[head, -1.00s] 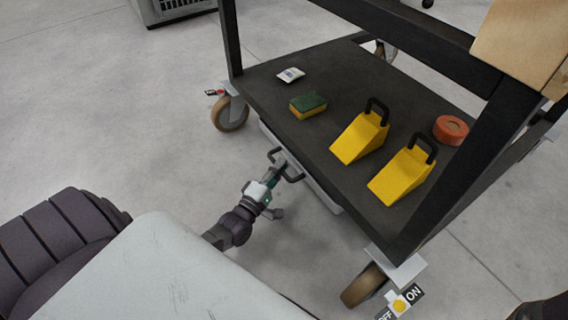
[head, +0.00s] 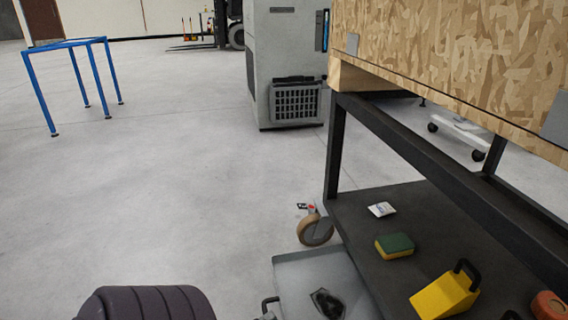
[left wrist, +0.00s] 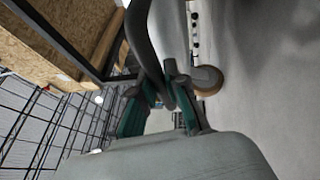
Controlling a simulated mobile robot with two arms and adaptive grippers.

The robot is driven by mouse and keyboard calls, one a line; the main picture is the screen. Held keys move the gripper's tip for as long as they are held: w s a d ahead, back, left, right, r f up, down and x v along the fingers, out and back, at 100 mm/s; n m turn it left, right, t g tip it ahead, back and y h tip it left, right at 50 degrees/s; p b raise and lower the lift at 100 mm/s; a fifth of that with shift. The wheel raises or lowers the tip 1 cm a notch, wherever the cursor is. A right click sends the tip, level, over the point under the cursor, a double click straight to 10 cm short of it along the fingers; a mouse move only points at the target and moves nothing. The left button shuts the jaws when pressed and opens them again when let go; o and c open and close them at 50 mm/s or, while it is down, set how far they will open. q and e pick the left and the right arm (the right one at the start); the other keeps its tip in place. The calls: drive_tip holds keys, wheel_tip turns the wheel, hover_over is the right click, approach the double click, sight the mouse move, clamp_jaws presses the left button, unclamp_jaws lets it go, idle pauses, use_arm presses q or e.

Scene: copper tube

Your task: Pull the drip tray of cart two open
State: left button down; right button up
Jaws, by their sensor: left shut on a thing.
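The grey drip tray (head: 300,272) is pulled out from under the cart's lower shelf (head: 352,213) in the head view. Its inside shows, with a dark thing (head: 327,303) lying in it; its near part is cut off by the lower edge. The dark tray handle (head: 265,301) is at its left side. In the left wrist view, the teal-and-black fingers of my left gripper (left wrist: 166,100) are shut on the dark curved handle (left wrist: 146,45). The gripper itself is hardly visible in the head view. My right gripper is not in view.
On the shelf are a white packet (head: 381,209), a green-yellow sponge (head: 394,246), a yellow wedge (head: 446,295) and an orange roll (head: 548,306). A caster (head: 316,231) stands behind the tray. Open floor lies left, with a blue frame (head: 75,85) farther off.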

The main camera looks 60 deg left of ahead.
use_arm(q)
drive_tip(key=shift+s+a, duration=0.1)
drive_tip(key=shift+s, duration=0.2)
drive_tip(key=c, duration=1.2)
unclamp_jaws()
drive_tip(key=s, duration=0.4)
drive_tip(key=s+f, duration=0.1)
drive_tip(key=s, duration=0.3)
drive_tip(key=s+f, duration=0.1)
drive_tip(key=s, duration=0.2)
drive_tip(key=shift+s+f, duration=0.1)
drive_tip(key=shift+s, duration=0.3)
